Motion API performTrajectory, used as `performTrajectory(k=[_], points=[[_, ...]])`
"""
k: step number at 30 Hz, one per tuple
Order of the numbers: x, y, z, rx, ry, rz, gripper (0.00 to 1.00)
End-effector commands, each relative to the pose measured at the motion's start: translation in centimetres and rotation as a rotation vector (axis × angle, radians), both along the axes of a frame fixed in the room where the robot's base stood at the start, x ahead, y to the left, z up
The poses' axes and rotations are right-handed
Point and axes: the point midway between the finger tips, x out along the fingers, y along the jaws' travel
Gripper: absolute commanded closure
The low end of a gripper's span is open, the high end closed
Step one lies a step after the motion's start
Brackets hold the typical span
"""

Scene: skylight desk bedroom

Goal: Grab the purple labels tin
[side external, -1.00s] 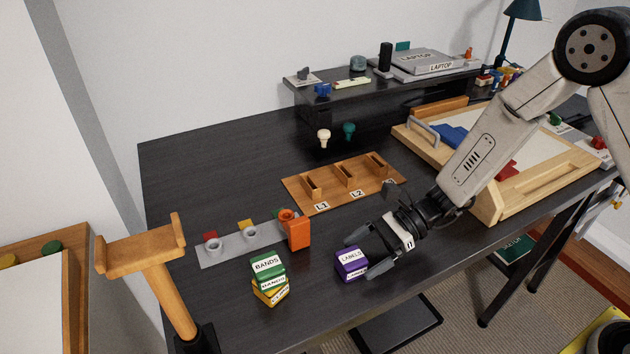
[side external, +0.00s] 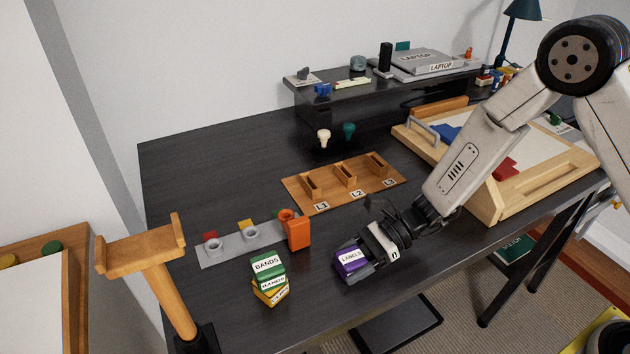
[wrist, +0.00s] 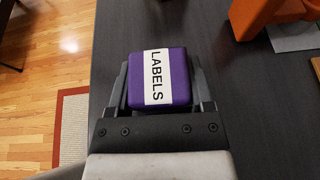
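The purple labels tin (side external: 348,264) sits on the dark desk near its front edge, with a white LABELS label across its top. It also shows in the wrist view (wrist: 177,78), between the two fingers. My gripper (side external: 358,262) reaches low over the desk from the right, with one finger along each side of the tin. In the wrist view my gripper's fingers (wrist: 160,85) lie very close to the tin's sides. I cannot tell whether they press on it. The tin's lower part is partly hidden by the fingers.
A green BANDS tin (side external: 267,266) rests on yellow tins (side external: 271,293) to the left. A wooden slotted board (side external: 330,190) lies further back. The front desk edge is close.

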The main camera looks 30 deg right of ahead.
Motion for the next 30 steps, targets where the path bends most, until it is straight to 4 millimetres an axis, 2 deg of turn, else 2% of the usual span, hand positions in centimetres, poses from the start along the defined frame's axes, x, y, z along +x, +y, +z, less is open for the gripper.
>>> performTrajectory(k=[1,4,5,19,30], points=[[0.0,0.0,0.0,0.0,0.0,0.0,0.57],[0.0,0.0,0.0,0.0,0.0,0.0,0.89],[0.0,0.0,0.0,0.0,0.0,0.0,0.92],[0.0,0.0,0.8,0.001,-0.002,0.001,0.92],[0.0,0.0,4.5,0.001,-0.004,0.001,0.92]])
